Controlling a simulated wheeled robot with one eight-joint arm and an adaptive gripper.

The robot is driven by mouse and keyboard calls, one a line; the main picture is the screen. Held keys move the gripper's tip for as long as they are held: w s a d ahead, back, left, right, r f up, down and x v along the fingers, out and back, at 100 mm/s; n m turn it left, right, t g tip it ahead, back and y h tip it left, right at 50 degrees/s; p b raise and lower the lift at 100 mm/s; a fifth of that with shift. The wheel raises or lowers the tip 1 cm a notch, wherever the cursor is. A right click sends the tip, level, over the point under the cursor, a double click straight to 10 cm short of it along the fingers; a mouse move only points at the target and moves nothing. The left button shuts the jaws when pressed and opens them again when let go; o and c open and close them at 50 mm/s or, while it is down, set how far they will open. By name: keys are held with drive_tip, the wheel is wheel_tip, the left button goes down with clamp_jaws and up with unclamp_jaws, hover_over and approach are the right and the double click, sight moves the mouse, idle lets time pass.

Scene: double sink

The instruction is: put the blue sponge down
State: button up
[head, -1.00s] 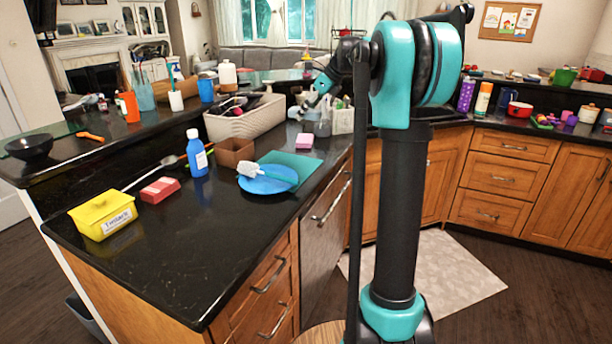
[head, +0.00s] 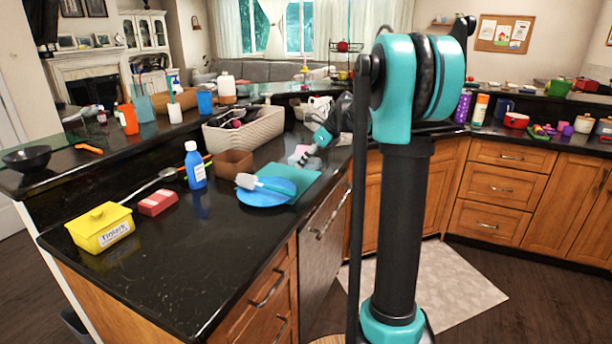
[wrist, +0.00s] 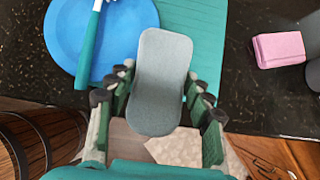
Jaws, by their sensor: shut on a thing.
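A grey-blue sponge (wrist: 161,60), long with rounded ends, is held between the fingers of my gripper (wrist: 159,88), which is shut on it. In the wrist view its upper part overlaps the teal mat (wrist: 195,30) and its lower part overlaps the counter's front edge. In the head view my gripper (head: 312,148) hangs above the counter, just beyond the mat (head: 300,180); the sponge (head: 298,158) is small there and partly hidden. I cannot tell its exact height above the counter.
A pink block (wrist: 278,48) is to the right of the mat.

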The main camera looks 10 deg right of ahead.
drive_tip(key=shift+f, duration=2.9)
drive_tip(key=shift+f, duration=0.15)
drive_tip(key=shift+f, duration=0.15)
drive_tip(key=o, duration=0.9)
drive_tip(key=shift+o, duration=0.2)
